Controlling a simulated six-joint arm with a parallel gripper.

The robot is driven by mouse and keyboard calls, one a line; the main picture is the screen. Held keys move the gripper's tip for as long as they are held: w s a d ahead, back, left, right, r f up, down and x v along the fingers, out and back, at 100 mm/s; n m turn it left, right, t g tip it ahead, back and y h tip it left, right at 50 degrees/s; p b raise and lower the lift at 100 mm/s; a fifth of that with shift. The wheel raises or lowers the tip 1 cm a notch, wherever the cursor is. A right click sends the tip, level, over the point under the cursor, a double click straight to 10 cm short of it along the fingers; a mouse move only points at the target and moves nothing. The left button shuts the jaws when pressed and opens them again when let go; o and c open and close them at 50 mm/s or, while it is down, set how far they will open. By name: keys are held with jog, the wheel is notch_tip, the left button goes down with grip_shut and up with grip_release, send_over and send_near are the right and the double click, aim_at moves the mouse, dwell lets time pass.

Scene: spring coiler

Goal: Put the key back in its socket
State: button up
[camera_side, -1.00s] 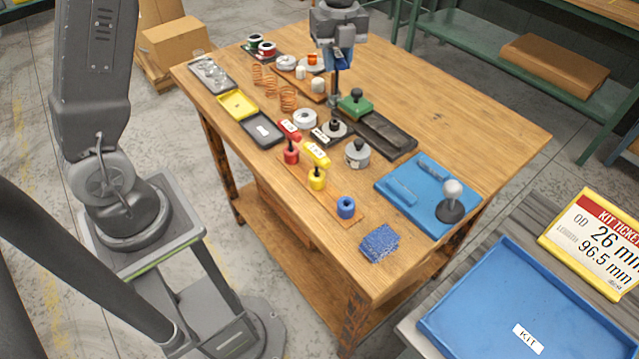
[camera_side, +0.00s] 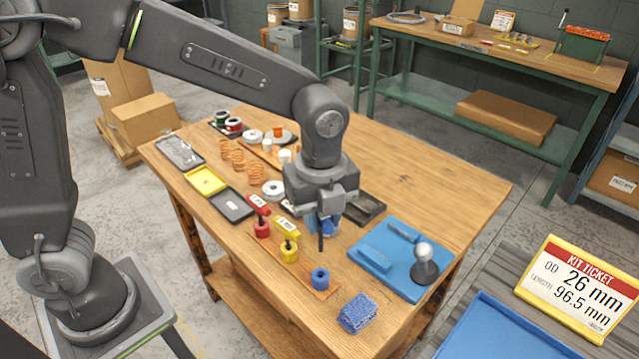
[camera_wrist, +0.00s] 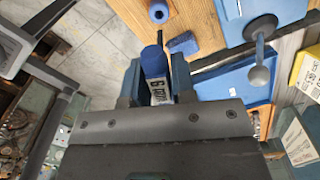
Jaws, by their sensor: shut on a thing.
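My gripper (camera_side: 326,222) is shut on the blue key, with its fingers pointing down above the table. In the wrist view the key (camera_wrist: 154,64) has a rounded blue body and a white label with partly readable black print, and sits between the two fingers (camera_wrist: 157,84). A dark shaft hangs below the gripper in the side view. The blue socket (camera_side: 320,278), a short cylinder with a dark hole on top, stands empty at the near end of a wooden strip. It also shows in the wrist view (camera_wrist: 158,11), beyond the key. The key is apart from it.
A blue sponge (camera_side: 357,314) lies near the front edge. The far right tabletop is clear.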

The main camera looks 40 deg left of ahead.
aim_at(320, 242)
jog(key=shift+s+d+f, duration=0.15)
jog(key=shift+s+f, duration=0.1)
jog(key=shift+f, duration=2.5)
jog(key=shift+f, duration=1.85)
dwell(0.7)
jog(key=o, duration=1.2)
jog(key=shift+o, duration=0.2)
jog(key=shift+r, duration=5.65)
